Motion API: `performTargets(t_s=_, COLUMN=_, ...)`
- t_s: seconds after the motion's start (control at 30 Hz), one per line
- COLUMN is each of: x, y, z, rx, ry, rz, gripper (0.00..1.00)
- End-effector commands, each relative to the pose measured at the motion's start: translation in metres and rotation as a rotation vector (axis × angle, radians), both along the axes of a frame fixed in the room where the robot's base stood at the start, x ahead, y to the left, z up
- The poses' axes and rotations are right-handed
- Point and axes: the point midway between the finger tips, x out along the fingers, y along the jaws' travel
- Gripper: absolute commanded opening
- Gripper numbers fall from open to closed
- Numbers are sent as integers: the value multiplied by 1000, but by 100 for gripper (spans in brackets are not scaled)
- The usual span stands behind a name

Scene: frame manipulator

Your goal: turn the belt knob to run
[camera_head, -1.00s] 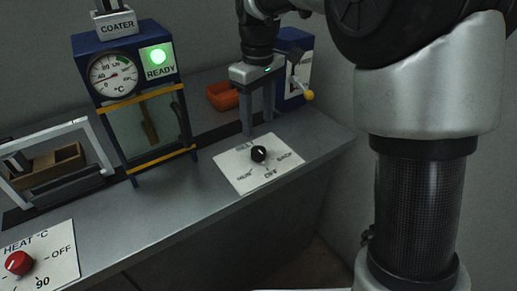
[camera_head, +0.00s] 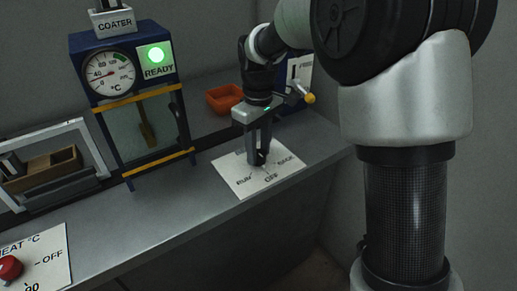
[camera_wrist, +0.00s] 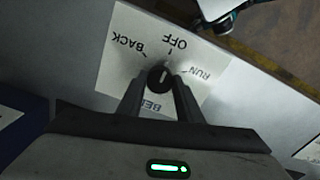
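The belt knob (camera_wrist: 160,78) is small, round and black with a white pointer line. It stands on a white plate (camera_wrist: 113,62) marked BACK, OFF and RUN; the pointer faces roughly toward OFF. In the head view the same plate (camera_head: 227,163) lies on the bench, and the knob is mostly hidden by the fingers. My gripper (camera_wrist: 160,84) is down at the plate with one finger on each side of the knob. The fingertips are very close to the knob; I cannot tell whether they touch it. My gripper also shows in the head view (camera_head: 261,160).
The blue coater (camera_head: 145,120) with a dial and green READY light stands left of the plate. An orange tray (camera_head: 224,98) and a yellow-tipped lever (camera_head: 309,98) are behind. A red heat knob (camera_head: 10,267) is at lower left. The bench front (camera_head: 190,232) is clear.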

Motion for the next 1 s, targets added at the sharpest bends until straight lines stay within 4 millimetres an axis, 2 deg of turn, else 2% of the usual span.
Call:
performTargets(t_s=0.03, x=0, y=0, z=0, rx=0, ry=0, rz=0, gripper=23)
performTargets(t_s=0.1, x=0, y=0, z=0, rx=0, ry=0, rz=0, gripper=12)
performTargets(t_s=0.13, x=0, y=0, z=0, rx=0, ry=0, rz=0, gripper=9)
performTargets(t_s=0.57, x=-1, y=0, z=2, rx=0, ry=3, rz=-100, gripper=9)
performTargets(t_s=1.0, x=-1, y=0, z=4, rx=-1, ry=1, rz=-478, gripper=9)
